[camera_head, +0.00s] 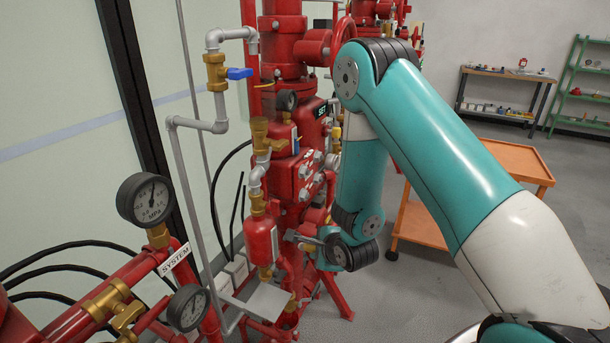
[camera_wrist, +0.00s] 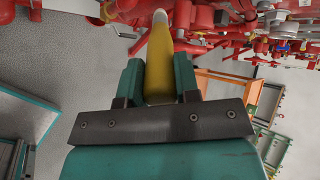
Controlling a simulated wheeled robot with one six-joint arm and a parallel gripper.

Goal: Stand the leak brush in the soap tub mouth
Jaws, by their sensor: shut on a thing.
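In the wrist view, a yellow, tapering handle, which I take to be the leak brush (camera_wrist: 160,62), lies between the two teal fingers of my gripper (camera_wrist: 158,75). The fingers are shut on it. Its far end turns pale near the top edge of the picture, and I cannot make out bristles. In the head view, my gripper (camera_head: 306,238) is low beside the red valve column, to the right of a small red cylinder. The brush cannot be made out there. I cannot pick out the soap tub in either view.
Red valve column (camera_head: 288,130) stands close to my gripper, with grey piping (camera_head: 182,150) and a pressure gauge (camera_head: 146,200) at left. An orange cart (camera_head: 510,165) stands at right, with shelves behind. Floor between is clear.

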